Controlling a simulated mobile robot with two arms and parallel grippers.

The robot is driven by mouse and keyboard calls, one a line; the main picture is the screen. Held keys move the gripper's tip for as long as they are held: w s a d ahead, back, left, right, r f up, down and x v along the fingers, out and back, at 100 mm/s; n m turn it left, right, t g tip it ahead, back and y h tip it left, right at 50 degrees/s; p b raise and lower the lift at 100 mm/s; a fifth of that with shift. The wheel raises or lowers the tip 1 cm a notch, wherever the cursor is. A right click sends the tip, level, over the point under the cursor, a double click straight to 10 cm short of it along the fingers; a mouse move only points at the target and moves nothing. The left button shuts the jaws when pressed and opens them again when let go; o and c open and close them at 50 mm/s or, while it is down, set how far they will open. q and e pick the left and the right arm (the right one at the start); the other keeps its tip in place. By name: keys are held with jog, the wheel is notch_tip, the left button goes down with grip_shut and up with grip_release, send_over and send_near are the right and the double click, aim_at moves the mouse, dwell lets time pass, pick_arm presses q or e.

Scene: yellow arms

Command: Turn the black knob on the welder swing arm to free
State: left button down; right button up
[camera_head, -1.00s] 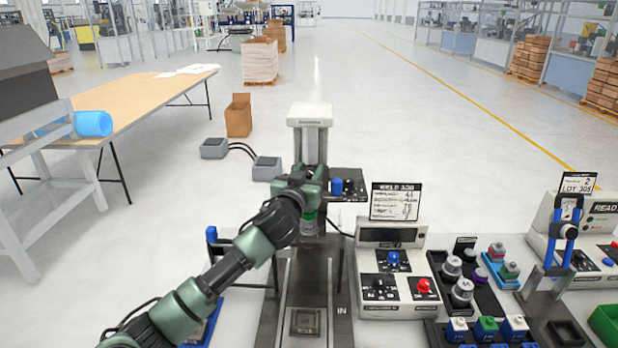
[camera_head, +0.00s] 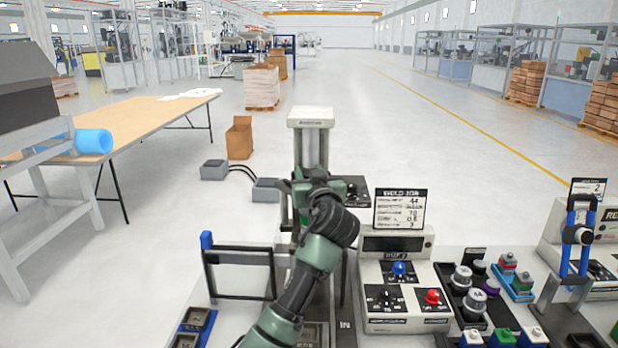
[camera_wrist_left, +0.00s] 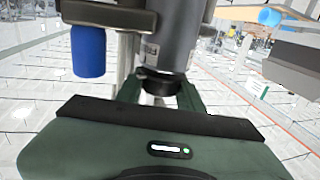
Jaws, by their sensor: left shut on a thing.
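The welder's pale column (camera_head: 311,140) stands at mid-picture in the head view, with a dark plate (camera_head: 357,190) to its right. My left gripper (camera_head: 316,184) is up against the front of the column at the swing arm. In the left wrist view its green fingers (camera_wrist_left: 160,98) are closed around a black knob-like part (camera_wrist_left: 158,82) below a dark grey cylinder (camera_wrist_left: 172,35). In the head view that part is hidden behind my gripper, and its setting cannot be read. A blue handle (camera_wrist_left: 88,50) hangs left of the cylinder in the wrist view. My right gripper is not in view.
A control box (camera_head: 404,325) with a blue knob and a red knob stands right of the welder, with a sign (camera_head: 400,209) above it. Trays with several small parts lie farther right. A dark frame (camera_head: 240,252) stands left of my arm.

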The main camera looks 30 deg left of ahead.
pick_arm(q)
jog(key=shift+r, duration=0.2)
jog(key=c, duration=0.9)
grip_release()
jog(key=shift+c, duration=0.2)
jog(key=shift+o, duration=0.2)
jog(key=shift+f, duration=0.1)
jog(key=shift+s+d+f, duration=0.15)
jog(key=shift+s+d, duration=0.05)
jog(key=b+v, duration=0.2)
jog(key=v, duration=0.5)
jog(key=shift+b, duration=0.3)
